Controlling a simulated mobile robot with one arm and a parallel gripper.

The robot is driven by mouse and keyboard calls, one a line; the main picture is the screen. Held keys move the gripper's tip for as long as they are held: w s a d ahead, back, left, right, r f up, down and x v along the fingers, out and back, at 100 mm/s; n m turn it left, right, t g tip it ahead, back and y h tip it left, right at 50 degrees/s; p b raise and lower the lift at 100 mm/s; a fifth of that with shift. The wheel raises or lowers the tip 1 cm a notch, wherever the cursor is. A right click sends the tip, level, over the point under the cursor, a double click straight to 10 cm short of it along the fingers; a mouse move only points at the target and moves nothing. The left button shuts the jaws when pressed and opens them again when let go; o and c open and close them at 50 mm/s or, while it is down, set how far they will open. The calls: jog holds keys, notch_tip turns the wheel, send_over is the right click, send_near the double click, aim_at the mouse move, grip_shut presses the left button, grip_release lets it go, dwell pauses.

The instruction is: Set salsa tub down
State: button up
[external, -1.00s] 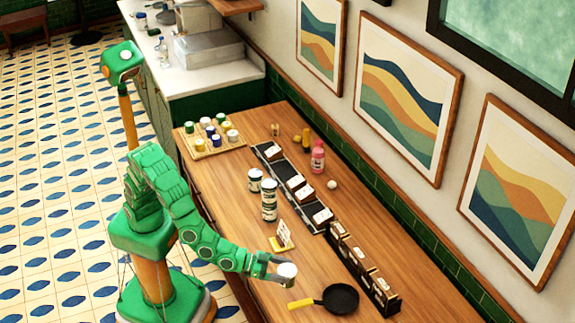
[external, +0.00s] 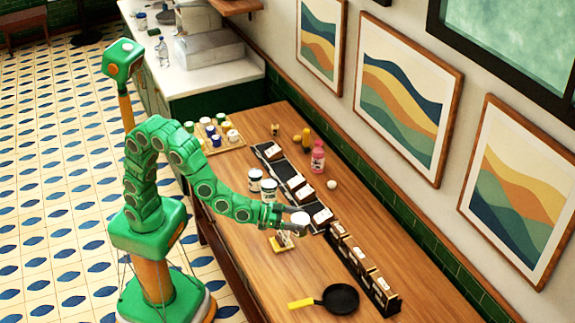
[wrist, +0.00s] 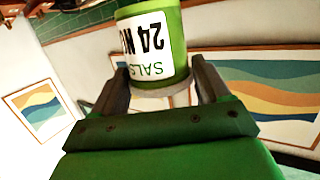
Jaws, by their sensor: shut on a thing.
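My gripper (external: 290,219) is shut on the salsa tub (external: 300,219) and holds it above the wooden counter (external: 250,278). In the wrist view the tub (wrist: 152,50) is green with a white label, and parts of "SALSA" and "24 NO" show upside down. The two dark fingers (wrist: 160,88) grip it from both sides. In the external view mostly its pale top shows. The tub hangs in front of a small card stand with a yellow base (external: 279,245), partly covering it. Whether it touches the stand cannot be told.
Stacked white tubs (external: 269,190) stand just beyond my gripper, with another tub (external: 255,180) beside them. A dark rack (external: 297,187) holds several boxes. A wooden tray (external: 228,147) holds several coloured tubs. A frying pan (external: 341,298) lies at the near end. Bare counter lies left of the pan.

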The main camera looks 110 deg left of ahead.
jog(key=shift+w+f+m+h, duration=0.45)
jog(key=shift+m+h, duration=0.15)
jog(key=shift+h, duration=0.2)
jog(key=shift+w+d+f+m+t+h, duration=0.1)
jog(key=shift+w+d+m+t+h, duration=0.05)
jog(key=shift+m+h, duration=0.5)
jog(key=shift+w+d+f+m+t+h, duration=0.15)
jog(key=shift+m+h, duration=0.3)
jog(key=shift+h, duration=0.4)
jog(key=shift+s+r+m+h, duration=0.1)
jog(key=shift+r+m+h, duration=0.15)
jog(key=shift+m+h, duration=0.6)
jog(key=shift+s+a+r+m+h, duration=0.25)
jog(key=shift+s+m+h, duration=0.15)
jog(key=shift+h, duration=0.35)
jog(key=shift+s+a+r+m+h, duration=0.15)
jog(key=shift+s+r+m+h, duration=0.1)
jog(key=shift+m+h, duration=0.35)
